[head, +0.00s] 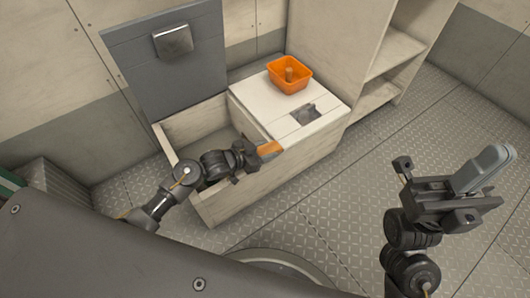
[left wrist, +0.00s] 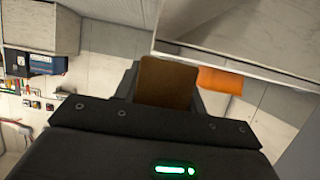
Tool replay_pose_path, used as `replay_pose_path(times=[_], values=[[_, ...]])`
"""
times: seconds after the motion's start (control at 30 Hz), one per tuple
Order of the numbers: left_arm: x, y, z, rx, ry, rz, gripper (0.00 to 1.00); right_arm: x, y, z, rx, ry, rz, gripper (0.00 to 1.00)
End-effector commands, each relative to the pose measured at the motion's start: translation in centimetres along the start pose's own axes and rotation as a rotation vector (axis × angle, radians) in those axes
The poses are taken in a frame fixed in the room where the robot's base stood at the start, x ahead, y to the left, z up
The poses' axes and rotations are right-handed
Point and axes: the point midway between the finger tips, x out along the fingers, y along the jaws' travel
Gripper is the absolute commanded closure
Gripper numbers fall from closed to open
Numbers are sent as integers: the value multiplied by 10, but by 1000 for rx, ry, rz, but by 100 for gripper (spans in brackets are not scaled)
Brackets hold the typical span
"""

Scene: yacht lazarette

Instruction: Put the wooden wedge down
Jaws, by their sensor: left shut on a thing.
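My left gripper (head: 257,154) is shut on the wooden wedge (head: 270,148), a small orange-brown block. It holds the wedge beside the front edge of the pale bench, near the open locker bin. In the left wrist view the wedge (left wrist: 167,82) stands between the two dark fingers, its broad face toward the camera. Its far end and any contact with the bench cannot be told.
An orange bin (head: 290,84) with a brownish thing inside stands on the white bench top (head: 258,100). A grey recessed latch (head: 304,113) is beside it. The open locker bin (head: 185,118) has its grey lid (head: 170,65) raised behind. Shelves (head: 395,55) stand right; the plate floor (head: 330,200) is clear.

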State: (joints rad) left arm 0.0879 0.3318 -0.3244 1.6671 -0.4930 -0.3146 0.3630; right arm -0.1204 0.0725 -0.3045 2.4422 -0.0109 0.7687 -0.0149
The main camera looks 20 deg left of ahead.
Motion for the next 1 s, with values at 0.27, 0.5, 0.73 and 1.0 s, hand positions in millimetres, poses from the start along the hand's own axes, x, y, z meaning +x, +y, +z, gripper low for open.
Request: replay_pose_path(times=[0.27, 0.5, 0.73, 1.0], values=[[0, 0, 1, 0, 1, 0, 84, 0, 0, 0, 0, -1, 0, 100], [3, 0, 8, 0, 1, 0, 84, 0, 0, 0, 0, 3, -2, 100], [5, 1, 13, 0, -4, 1, 53, 0, 0, 0, 0, 4, -2, 100], [6, 2, 15, -1, -7, 3, 38, 0, 0, 0, 0, 4, -2, 100]])
